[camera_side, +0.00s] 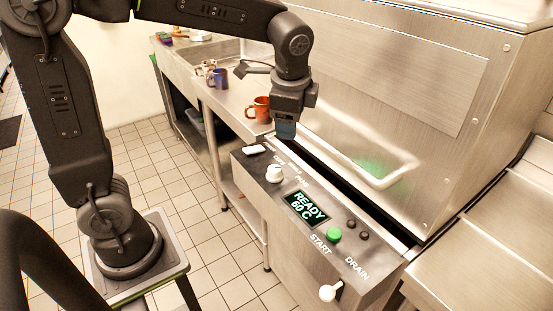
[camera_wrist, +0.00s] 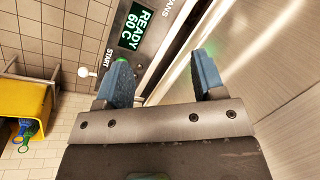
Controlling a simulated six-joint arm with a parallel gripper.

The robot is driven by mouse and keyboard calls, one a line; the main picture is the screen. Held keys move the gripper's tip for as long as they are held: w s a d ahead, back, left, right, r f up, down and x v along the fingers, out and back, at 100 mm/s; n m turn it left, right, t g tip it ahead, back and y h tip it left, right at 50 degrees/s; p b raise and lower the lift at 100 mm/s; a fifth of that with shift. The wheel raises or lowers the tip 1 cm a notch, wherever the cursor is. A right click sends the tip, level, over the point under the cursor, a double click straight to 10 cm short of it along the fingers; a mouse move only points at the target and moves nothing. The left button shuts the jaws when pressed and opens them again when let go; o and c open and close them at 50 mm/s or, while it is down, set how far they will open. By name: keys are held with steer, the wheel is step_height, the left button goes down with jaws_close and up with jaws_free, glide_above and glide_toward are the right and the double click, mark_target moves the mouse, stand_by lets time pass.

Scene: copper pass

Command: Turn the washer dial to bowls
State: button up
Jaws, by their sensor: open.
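The washer's control panel (camera_side: 355,254) slopes along the front of the steel machine. The white dial (camera_side: 274,173) sits near its left end, with small printed labels around it, too small to read fully. A display (camera_side: 306,208) reads READY 60 C, and it also shows in the wrist view (camera_wrist: 136,27). My gripper (camera_side: 285,130) is above and behind the dial, apart from it, pointing down. In the wrist view my gripper (camera_wrist: 160,80) has its two blue fingers spread with nothing between them. The dial is not clearly visible in the wrist view.
A green start button (camera_side: 334,235), two dark buttons and a white drain lever (camera_side: 328,292) are on the panel. An orange mug (camera_side: 259,109) stands on the counter close to my gripper. A blue mug (camera_side: 219,78) is farther back. A yellow bin (camera_wrist: 25,98) shows in the wrist view.

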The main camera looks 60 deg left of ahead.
mark_target(275, 168)
steer(key=a+f+m, duration=0.3)
steer(key=f, duration=0.3)
steer(key=w+a+f+m+g+y, duration=0.1)
steer(key=a+f+m, duration=0.1)
steer(key=f, duration=0.5)
steer(key=w+a+f+m+y, duration=0.1)
steer(key=a+f+m, duration=0.2)
steer(key=f, duration=0.3)
steer(key=shift+w+a+f+m, duration=0.1)
steer(key=shift+a+f+m, duration=0.25)
steer(key=shift+m, duration=0.55)
steer(key=shift+c, duration=0.4)
